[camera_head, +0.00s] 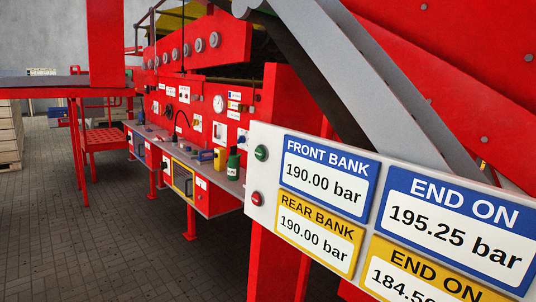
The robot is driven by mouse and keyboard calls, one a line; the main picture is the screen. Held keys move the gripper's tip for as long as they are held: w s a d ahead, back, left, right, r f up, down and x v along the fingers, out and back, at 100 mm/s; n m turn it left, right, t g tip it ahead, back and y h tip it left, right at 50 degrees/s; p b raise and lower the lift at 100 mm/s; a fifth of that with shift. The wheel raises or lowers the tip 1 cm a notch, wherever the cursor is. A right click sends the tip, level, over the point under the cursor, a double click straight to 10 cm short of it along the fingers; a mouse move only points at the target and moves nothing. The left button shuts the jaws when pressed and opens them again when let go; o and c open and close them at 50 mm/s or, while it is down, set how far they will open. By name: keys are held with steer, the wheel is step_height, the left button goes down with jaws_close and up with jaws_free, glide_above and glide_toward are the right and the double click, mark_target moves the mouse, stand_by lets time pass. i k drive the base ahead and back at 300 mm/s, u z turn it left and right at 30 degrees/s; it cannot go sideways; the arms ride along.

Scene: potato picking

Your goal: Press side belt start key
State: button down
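A white panel (262,190) stands close on the right. At its left end a green round button (261,152) sits above a red round button (257,198). No label that names the side belt can be read beside either, so I cannot tell which key is the side belt start key. To their right are blue and yellow pressure displays, such as FRONT BANK (327,178) and REAR BANK (315,233), both at 190.00 bar. My gripper is not in view.
A long red machine front (200,100) with a gauge (218,103), switches and small labels runs behind the panel. A grey shelf (215,172) with controls juts from it. A red post (285,100) and grey beams (370,80) crowd the right. Paved floor (100,250) is clear at lower left.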

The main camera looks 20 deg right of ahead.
mark_target(259, 152)
steer(key=i, duration=0.85)
steer(key=u, duration=0.05)
